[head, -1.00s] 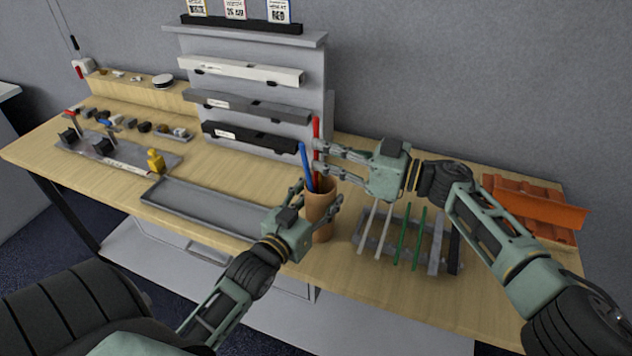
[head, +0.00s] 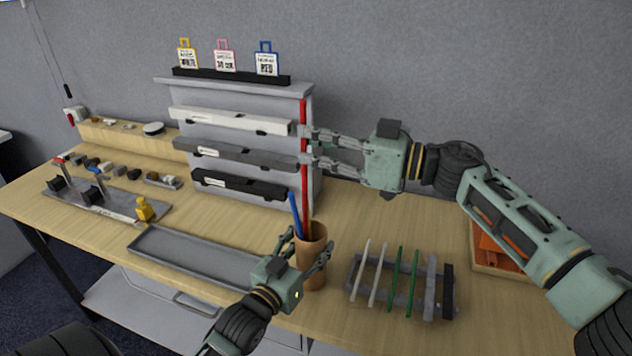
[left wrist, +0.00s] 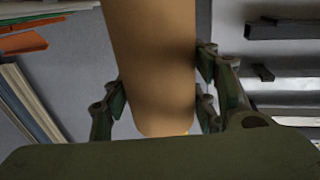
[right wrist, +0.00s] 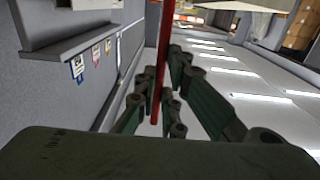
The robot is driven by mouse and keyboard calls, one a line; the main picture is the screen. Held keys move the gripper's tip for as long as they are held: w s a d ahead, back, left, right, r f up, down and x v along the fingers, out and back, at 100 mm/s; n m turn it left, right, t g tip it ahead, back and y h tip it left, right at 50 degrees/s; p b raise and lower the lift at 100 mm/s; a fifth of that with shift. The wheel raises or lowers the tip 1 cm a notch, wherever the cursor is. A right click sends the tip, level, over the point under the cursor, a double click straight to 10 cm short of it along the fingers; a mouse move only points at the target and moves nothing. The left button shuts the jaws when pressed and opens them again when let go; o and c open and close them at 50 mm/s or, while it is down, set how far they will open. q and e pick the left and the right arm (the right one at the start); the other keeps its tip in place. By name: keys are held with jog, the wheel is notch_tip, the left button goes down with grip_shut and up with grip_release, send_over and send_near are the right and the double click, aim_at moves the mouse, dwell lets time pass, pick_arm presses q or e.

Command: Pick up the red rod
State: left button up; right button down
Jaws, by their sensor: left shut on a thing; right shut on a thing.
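The red rod (head: 304,150) is upright in the head view, with its lower part going down to the brown cup (head: 312,245). My right gripper (head: 305,147) is shut on the red rod from the right. The rod (right wrist: 163,60) also runs between the fingers in the right wrist view. My left gripper (head: 306,254) is shut around the cup, which also fills the middle of the left wrist view (left wrist: 155,60). A blue rod (head: 295,214) leans in the cup. Whether the red rod's lower end is still inside the cup is hard to tell.
A rack (head: 432,285) with white and green rods stands right of the cup. A grey tray (head: 190,256) lies to its left. A shelf stand (head: 250,100) with white, grey and black bars is behind. An orange bin (head: 490,250) is at the right.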

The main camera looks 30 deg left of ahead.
pick_arm(q)
jog(key=o, duration=1.2)
pick_arm(e)
notch_tip(320, 180, up, 15)
pick_arm(q)
jog(key=s, duration=1.2)
jog(key=shift+d, duration=0.25)
